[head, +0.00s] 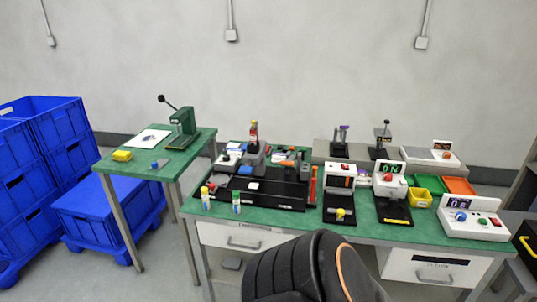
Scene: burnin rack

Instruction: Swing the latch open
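I cannot single out the latch at this size; several small fixtures on the green workbench (285,223) have levers or knobs. A white-topped fixture (341,176) has a black base and a yellow part (341,214) at its front. To its right stands a white unit with a lit "ON" display (390,167) and a red knob. A long black fixture (268,195) lies to the left, with a grey block and a red-topped part behind it. Neither of my grippers is in view.
A black padded, chair-like shape (305,272) with an orange stripe stands before the bench. Yellow (430,184) and orange (459,186) bins sit at the right. A side table (178,162) holds a green lever press (184,127). Blue crates (105,208) fill the far left.

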